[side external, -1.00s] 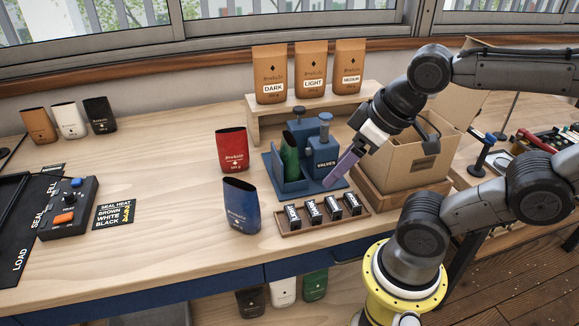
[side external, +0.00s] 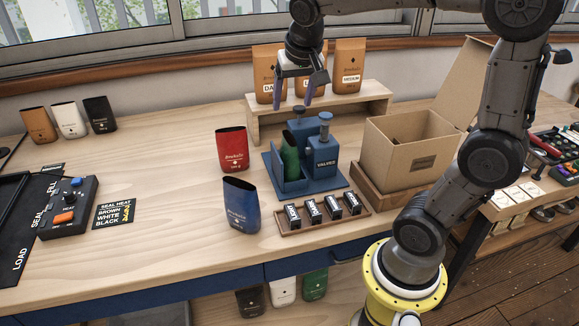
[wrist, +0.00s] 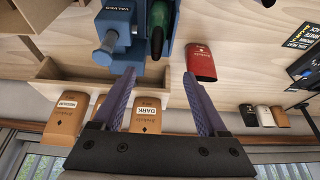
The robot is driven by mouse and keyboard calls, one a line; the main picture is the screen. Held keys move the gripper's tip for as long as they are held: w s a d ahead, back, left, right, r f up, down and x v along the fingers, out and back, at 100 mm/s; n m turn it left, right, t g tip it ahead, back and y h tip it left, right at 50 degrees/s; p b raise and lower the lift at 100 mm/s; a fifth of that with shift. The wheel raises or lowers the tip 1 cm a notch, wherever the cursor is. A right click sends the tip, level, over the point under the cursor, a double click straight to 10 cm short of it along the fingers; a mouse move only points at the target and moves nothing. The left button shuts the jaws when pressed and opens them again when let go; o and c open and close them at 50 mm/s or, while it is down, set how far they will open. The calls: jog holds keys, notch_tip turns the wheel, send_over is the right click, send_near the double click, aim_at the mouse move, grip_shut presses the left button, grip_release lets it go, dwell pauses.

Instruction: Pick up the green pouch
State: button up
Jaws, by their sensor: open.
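A green pouch (side external: 289,158) stands upright in the blue valve fixture (side external: 318,182) on the bench. Part of it is hidden by the fixture's wall, and its green side shows at the top of the wrist view (wrist: 158,15). A second green pouch (side external: 315,286) is below the bench top. My gripper (side external: 293,98) is open and empty, pointing down above the fixture, toward the back near the riser of brown bags. In the wrist view, the two purple fingers (wrist: 159,75) are spread apart with nothing between them.
A red pouch (side external: 231,150) and a blue pouch (side external: 241,207) stand left of the fixture. A tray of black labelled pieces (side external: 323,222) lies in front. The wooden riser (side external: 378,98) is behind; an open cardboard box (side external: 400,150) stands right. The bench's middle left is clear.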

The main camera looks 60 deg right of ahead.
send_over(289, 137)
jog(key=s+a, duration=0.1)
jog(key=f, duration=0.8)
jog(key=shift+s+a, duration=0.1)
jog(key=shift+a, duration=0.1)
jog(key=shift+s+x, duration=0.15)
jog(key=shift+x, duration=1.25)
jog(key=shift+s+x, duration=0.1)
jog(key=shift+x, duration=1.35)
jog(key=shift+a+f, duration=0.1)
grip_shut()
